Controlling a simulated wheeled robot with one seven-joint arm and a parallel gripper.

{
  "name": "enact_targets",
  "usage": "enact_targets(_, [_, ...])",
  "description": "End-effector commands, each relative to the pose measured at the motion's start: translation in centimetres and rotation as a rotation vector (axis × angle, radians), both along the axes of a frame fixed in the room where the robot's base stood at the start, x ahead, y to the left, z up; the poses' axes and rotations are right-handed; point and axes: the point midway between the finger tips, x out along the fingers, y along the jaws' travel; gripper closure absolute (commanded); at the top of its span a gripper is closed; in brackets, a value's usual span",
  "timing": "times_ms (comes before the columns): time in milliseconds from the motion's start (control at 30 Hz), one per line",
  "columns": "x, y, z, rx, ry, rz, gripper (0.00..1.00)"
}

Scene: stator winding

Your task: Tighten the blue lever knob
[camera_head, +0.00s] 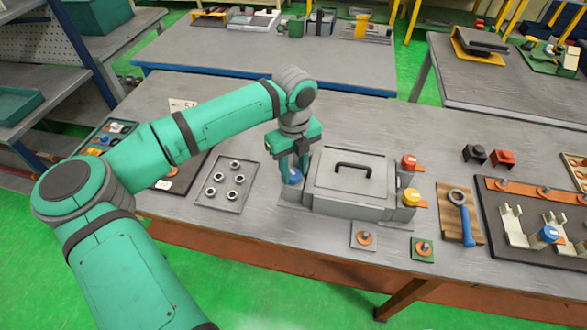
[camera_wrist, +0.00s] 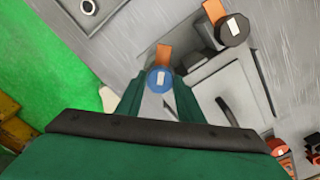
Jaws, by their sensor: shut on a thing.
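The blue lever knob (camera_head: 293,178) is at the left end of a grey box (camera_head: 345,203) with a black handle on its lid. In the wrist view the round blue knob (camera_wrist: 160,80) has a small white mark on top, and an orange tab (camera_wrist: 163,55) shows beside it. My gripper (camera_head: 291,167) points down over the knob from above. In the wrist view my gripper's green fingers (camera_wrist: 159,90) stand on either side of the knob and are shut on it. The fingers hide part of the knob's sides in the head view.
A red knob (camera_head: 409,161) and a yellow knob (camera_head: 411,195) are at the box's right end. A black knob (camera_wrist: 232,28) shows near the blue one in the wrist view. A plate with several nuts (camera_head: 209,200) lies left. A blue-handled ring tool (camera_head: 466,223) lies right.

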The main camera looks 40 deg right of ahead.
Motion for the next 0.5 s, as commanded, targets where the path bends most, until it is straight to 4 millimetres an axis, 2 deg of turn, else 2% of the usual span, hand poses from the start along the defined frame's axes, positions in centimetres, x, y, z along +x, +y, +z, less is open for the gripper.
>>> enact_targets(500, [0.06, -0.11, 0.34, -0.003, -0.004, -0.489, 0.88])
